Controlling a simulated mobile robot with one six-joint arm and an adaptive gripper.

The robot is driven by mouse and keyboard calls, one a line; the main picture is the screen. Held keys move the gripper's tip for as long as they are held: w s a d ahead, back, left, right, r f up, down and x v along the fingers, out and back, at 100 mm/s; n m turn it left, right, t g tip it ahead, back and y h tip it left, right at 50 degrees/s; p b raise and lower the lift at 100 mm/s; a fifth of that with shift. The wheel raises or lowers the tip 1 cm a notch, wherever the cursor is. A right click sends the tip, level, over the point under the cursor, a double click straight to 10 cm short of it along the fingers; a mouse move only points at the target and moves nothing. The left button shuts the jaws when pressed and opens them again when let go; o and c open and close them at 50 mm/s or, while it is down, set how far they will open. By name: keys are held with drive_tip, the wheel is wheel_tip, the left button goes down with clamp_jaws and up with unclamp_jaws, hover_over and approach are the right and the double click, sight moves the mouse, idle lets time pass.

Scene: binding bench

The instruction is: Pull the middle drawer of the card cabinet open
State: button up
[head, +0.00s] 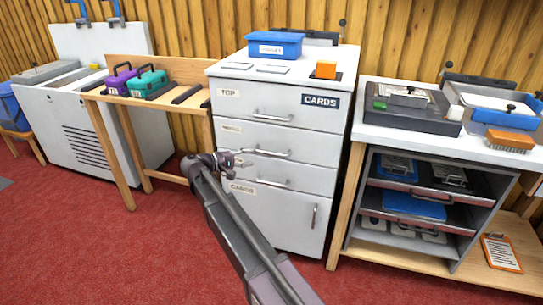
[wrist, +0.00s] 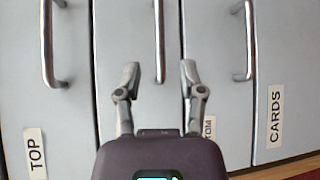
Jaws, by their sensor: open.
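The white card cabinet (head: 285,215) stands in the middle of the head view, with stacked drawers and a door below. Its middle drawer (head: 310,147) looks shut and has a silver bar handle (head: 268,153). My gripper (head: 238,158) is at the left end of that handle. In the wrist view the picture is turned sideways, and the handle (wrist: 159,40) runs between the open fingers of my gripper (wrist: 159,74), with a gap on each side. Depth between fingertips and handle is hard to tell. The gripper and wrist hide part of the cabinet front.
The top drawer handle (head: 272,117) is above and the bottom drawer handle (head: 267,183) below. A blue bin (head: 274,47) and an orange block (head: 326,70) sit on the cabinet. A bench with shelves (head: 420,215) stands right. Red floor in front is clear.

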sight(270, 154)
drive_tip(key=b+x, duration=0.1)
drive_tip(key=x, duration=0.8)
drive_tip(key=shift+w+d, duration=0.1)
drive_tip(key=shift+d, duration=0.05)
clamp_jaws()
